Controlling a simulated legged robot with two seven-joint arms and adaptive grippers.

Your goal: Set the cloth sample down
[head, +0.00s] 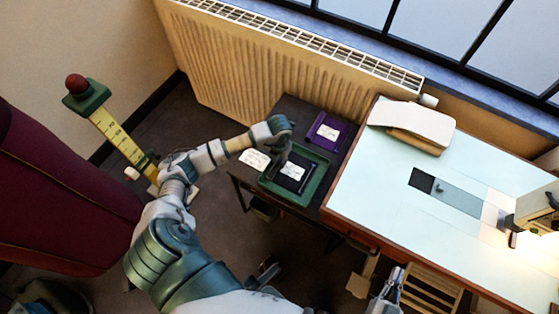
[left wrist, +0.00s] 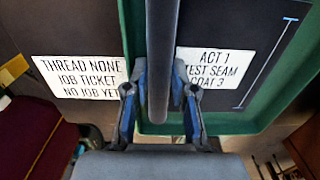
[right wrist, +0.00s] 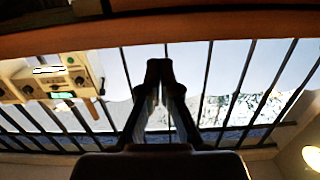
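My left gripper (head: 280,140) is over a green tray (head: 318,172) on the small dark table. In the left wrist view, its fingertips (left wrist: 160,75) press on both sides of a narrow dark grey piece, which looks like the cloth sample (left wrist: 163,40) seen edge-on. The sample (head: 283,153) hangs above the tray; whether it touches the tray floor I cannot tell. A white label (left wrist: 213,67) reading "ACT 1 TEST SEAM COAT 3" lies inside the tray. My right gripper (head: 390,287) is low beside the sewing table, its fingertips (right wrist: 159,68) together and empty.
A job ticket (head: 254,160) lies left of the tray and a purple tray (head: 327,132) behind it. The pale sewing table (head: 370,190) stands to the right with swatches and a machine (head: 538,207). A radiator (head: 260,65) is behind; a maroon chair (head: 60,210) stands left.

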